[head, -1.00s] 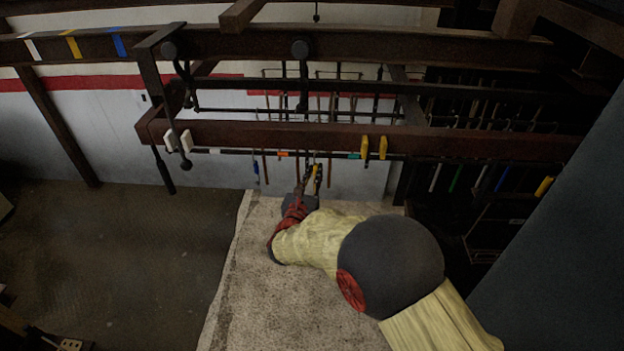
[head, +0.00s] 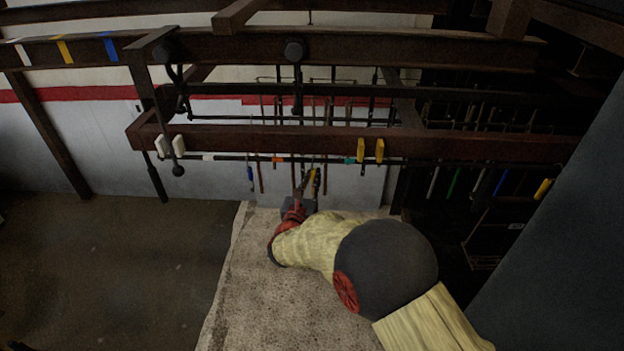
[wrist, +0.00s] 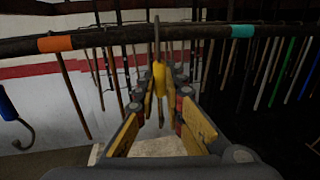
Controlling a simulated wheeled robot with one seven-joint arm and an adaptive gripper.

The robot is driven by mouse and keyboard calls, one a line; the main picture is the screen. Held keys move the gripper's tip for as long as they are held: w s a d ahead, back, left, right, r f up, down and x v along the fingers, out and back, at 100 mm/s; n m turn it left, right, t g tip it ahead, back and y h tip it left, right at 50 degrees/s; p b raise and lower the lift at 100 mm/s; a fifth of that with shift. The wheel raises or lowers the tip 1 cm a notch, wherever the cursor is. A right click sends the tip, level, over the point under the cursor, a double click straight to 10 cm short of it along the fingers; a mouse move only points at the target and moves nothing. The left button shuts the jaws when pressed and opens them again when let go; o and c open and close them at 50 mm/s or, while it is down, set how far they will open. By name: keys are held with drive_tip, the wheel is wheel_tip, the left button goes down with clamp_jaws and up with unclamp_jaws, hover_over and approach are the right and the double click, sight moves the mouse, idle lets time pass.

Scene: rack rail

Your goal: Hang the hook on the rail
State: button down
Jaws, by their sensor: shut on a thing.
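My gripper (wrist: 157,108) is shut on the hook (wrist: 159,75), a yellow piece with a thin grey curved top. The hook is upright, and its grey top rises above the rail's height in the wrist view. The rail (wrist: 100,38) is a dark horizontal rod with an orange band and a teal band; the hook lies between these bands. I cannot tell whether the hook's curve is in front of the rail or over it. In the head view, my gripper (head: 307,182) is small, just below the rail (head: 315,160), and the hook is hard to make out.
A brown beam (head: 300,138) runs above the rail, with yellow clips (head: 370,150) and white clips (head: 171,144). A blue-handled hook (wrist: 12,112) hangs at the left. Several rods hang behind. A speckled tabletop (head: 270,290) lies below my arm.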

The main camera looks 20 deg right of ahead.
drive_tip(key=shift+f, duration=0.25)
idle(0.3)
drive_tip(key=c, duration=1.9)
unclamp_jaws()
drive_tip(key=shift+o, duration=0.5)
drive_tip(key=v, duration=1.2)
drive_tip(key=shift+r, duration=0.1)
